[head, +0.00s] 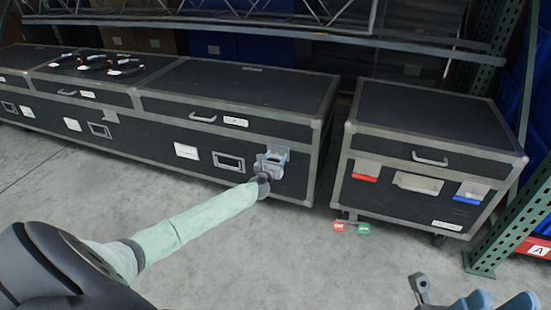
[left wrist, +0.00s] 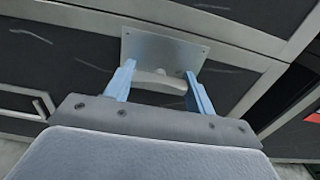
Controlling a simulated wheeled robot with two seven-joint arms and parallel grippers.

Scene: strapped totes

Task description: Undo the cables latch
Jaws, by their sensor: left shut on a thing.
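A metal latch (head: 276,156) sits on the front of the long black case (head: 240,90), near its right end. My left gripper (head: 268,172) is at this latch. In the left wrist view its two blue fingers (left wrist: 160,88) stand on either side of the pale latch handle (left wrist: 158,80), below the metal plate (left wrist: 165,48), and are shut on it. The case labels are too small to read.
Dark cable coils (head: 95,63) lie on the lid further left. A separate black case (head: 425,150) stands right, with red (head: 365,178) and blue (head: 467,200) tabs. A green rack post (head: 510,190) stands right. The front floor is clear.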

